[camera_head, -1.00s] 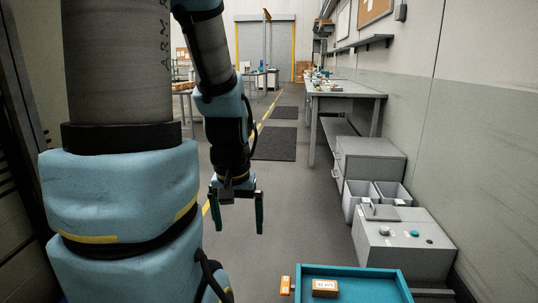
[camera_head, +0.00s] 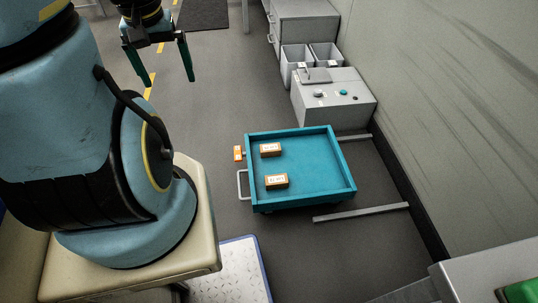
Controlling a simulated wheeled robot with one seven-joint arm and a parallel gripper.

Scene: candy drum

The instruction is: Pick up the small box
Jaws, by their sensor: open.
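Two small orange-brown boxes with white labels lie in a teal tray cart (camera_head: 315,172). One box (camera_head: 270,150) is near the cart's far left corner, and the other box (camera_head: 276,181) is nearer to me along the left side. A smaller orange item (camera_head: 238,153) is just outside the cart's left wall; I cannot tell whether it touches the wall. My gripper (camera_head: 170,82) is at the top left, pointing down, with its fingers spread and nothing between them. It is apart from the cart and boxes, to their upper left.
A grey cabinet with knobs (camera_head: 333,98) and two grey bins (camera_head: 297,57) stand behind the cart. Floor rails (camera_head: 360,212) lie to its right, near the wall. A white-topped platform (camera_head: 235,272) is at the bottom. Open floor (camera_head: 205,115) lies left of the cart.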

